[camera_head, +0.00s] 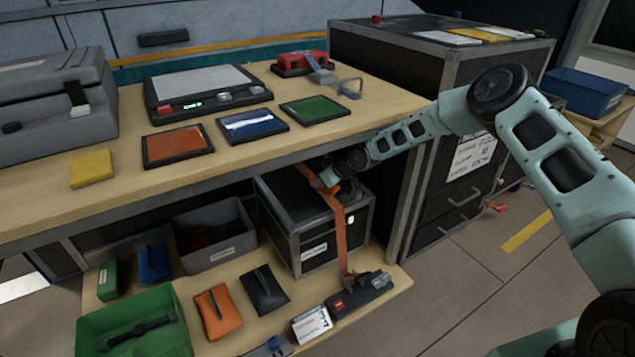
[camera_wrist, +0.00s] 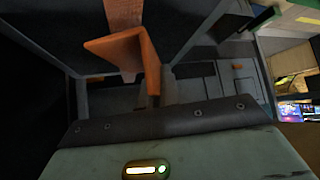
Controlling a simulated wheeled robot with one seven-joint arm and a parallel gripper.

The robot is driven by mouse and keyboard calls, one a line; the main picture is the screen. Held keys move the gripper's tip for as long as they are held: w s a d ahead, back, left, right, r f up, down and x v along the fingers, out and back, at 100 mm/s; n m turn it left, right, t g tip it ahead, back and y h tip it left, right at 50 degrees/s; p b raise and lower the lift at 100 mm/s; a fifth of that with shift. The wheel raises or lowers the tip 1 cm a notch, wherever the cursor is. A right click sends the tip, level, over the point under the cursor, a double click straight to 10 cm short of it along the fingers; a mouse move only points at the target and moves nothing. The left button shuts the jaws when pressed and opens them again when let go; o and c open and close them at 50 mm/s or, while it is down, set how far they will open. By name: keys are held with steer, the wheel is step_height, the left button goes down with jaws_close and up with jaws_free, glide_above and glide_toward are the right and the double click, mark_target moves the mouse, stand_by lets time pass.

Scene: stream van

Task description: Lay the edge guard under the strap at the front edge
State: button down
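The black case (camera_head: 304,212) with grey metal edges stands on the lower shelf. An orange strap (camera_head: 343,240) runs over its top and down its front to a dark buckle block (camera_head: 360,292). In the wrist view the strap (camera_wrist: 123,12) shows as a darker, textured band. A bright orange, bent edge guard (camera_wrist: 112,50) is at the case's front top edge, in line with the strap; whether it lies under the strap I cannot tell. My gripper (camera_head: 328,180) is right at this edge, by the guard and strap. Its fingers are largely hidden, so its grip is unclear.
The wooden bench top (camera_head: 225,165) overhangs the case closely. A grey bin (camera_head: 215,240) and a green bin (camera_head: 140,320) stand left of it, with orange and black pouches (camera_head: 264,290) in front. A tall black cabinet (camera_head: 425,75) stands right.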

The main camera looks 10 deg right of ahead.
steer(key=shift+w+d+f+b, duration=0.1)
steer(key=shift+w+f+b, duration=0.1)
steer(key=shift+f+b, duration=1.05)
steer(key=shift+w+f+b, duration=0.2)
steer(key=shift+f+b, duration=0.5)
steer(key=shift+f, duration=1.05)
steer(key=shift+f+b, duration=0.4)
steer(key=shift+f, duration=0.15)
steer(key=c, duration=1.6)
jaws_free()
steer(key=shift+o, duration=0.2)
